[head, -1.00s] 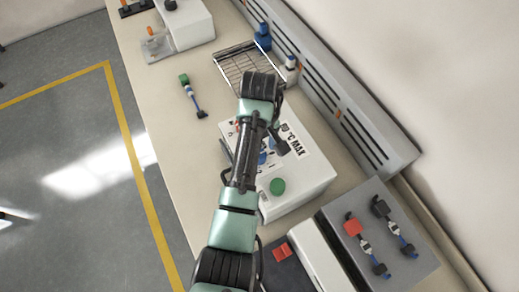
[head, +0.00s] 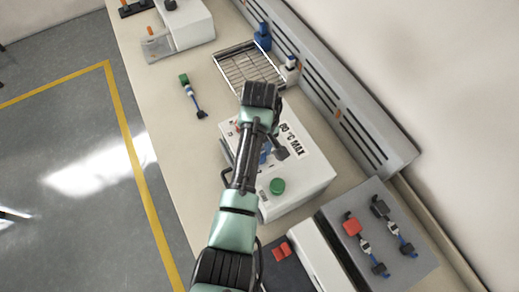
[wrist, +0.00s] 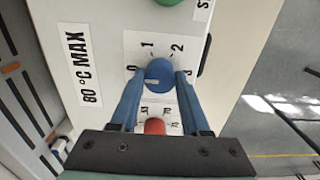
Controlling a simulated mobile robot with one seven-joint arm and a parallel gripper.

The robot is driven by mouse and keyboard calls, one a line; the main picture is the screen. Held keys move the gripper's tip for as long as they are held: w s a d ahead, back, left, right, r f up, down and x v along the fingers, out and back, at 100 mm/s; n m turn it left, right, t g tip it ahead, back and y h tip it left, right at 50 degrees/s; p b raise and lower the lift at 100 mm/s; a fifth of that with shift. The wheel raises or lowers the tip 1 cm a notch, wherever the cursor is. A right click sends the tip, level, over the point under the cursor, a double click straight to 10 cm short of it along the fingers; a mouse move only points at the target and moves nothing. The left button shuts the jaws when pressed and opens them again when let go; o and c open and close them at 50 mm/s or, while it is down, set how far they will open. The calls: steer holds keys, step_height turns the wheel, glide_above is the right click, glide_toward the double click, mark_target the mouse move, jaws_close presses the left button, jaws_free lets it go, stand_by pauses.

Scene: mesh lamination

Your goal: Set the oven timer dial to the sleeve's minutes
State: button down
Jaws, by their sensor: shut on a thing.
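The oven is a white box (head: 305,181) on the bench, labelled "80 °C MAX". Its blue dial (wrist: 159,72) shows in the wrist view, with a printed scale 0, 1, 2, 3 around it. A pale mark lies on the dial's lower-left part. My gripper (wrist: 160,80) is shut on the blue dial, one blue finger on each side. In the head view my arm hides most of the dial. A cable piece (head: 192,97) with a green end lies on the bench. I cannot read minutes on any sleeve.
A green button (head: 277,186) is on the oven top, and a red knob (wrist: 155,126) sits beside the blue dial. A wire rack (head: 247,66) stands behind. A grey panel (head: 405,215) with cable pieces lies at right. The bench left of the oven is mostly clear.

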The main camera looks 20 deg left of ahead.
steer(key=shift+m, duration=0.3)
steer(key=m+p, duration=0.2)
steer(key=m, duration=0.3)
steer(key=shift+r, duration=0.1)
steer(key=m+p, duration=0.1)
steer(key=m, duration=0.5)
steer(key=shift+w, duration=0.1)
stand_by(0.4)
steer(key=shift+c, duration=1.9)
jaws_free()
step_height(320, 180, up, 13)
